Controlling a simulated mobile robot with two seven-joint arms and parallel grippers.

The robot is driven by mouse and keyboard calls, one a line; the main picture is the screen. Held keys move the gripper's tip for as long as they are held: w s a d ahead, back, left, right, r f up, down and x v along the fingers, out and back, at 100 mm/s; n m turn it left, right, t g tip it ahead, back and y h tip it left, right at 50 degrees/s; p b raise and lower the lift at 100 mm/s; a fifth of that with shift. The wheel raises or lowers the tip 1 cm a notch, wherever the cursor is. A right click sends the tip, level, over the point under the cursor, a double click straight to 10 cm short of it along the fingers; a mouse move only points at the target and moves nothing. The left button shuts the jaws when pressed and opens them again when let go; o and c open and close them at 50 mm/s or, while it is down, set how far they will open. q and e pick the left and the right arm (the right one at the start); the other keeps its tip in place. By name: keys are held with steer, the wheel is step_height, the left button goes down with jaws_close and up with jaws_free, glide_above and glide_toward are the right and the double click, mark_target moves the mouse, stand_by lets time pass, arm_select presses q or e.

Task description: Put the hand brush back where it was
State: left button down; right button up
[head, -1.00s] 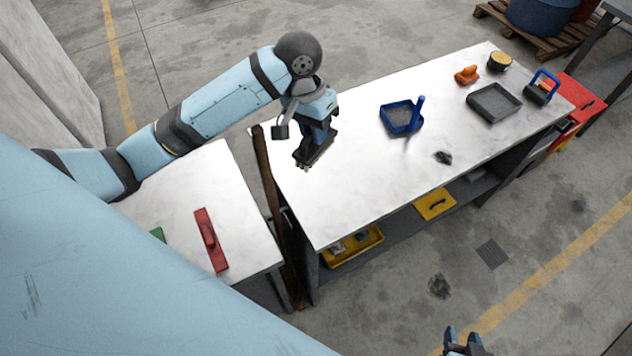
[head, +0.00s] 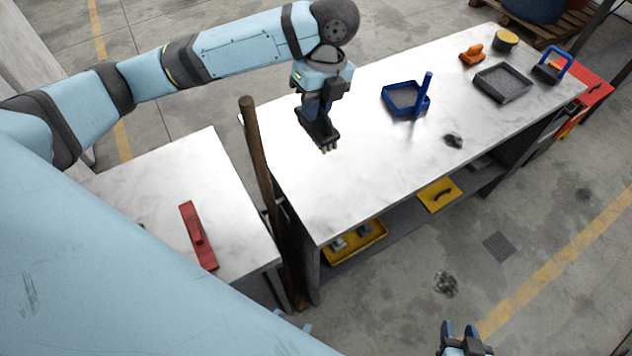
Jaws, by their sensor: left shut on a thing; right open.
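My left gripper (head: 313,104) is above the left part of the long white-topped workbench (head: 350,195). It is shut on a dark hand brush (head: 318,130), with short pale bristles at its lower end. The brush points down and to the right in the picture. I cannot tell whether it touches the bench top. The gripper and wrist hide part of it. My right gripper (head: 461,332) is open and empty at the bottom edge, over the floor in front of the bench.
A blue tray with an upright blue handle (head: 405,97), a dark clump (head: 453,141), a grey tray (head: 502,84), an orange tool (head: 472,53) and a yellow-topped tin (head: 506,41) are on the bench. A brown post (head: 262,165) stands between it and the side table holding a red float (head: 198,236).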

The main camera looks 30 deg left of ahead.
arm_select(q)
steer(key=shift+f, duration=9.9)
steer(key=shift+f+p, duration=0.15)
steer(key=shift+p, duration=0.15)
steer(key=c, duration=1.1)
jaws_free()
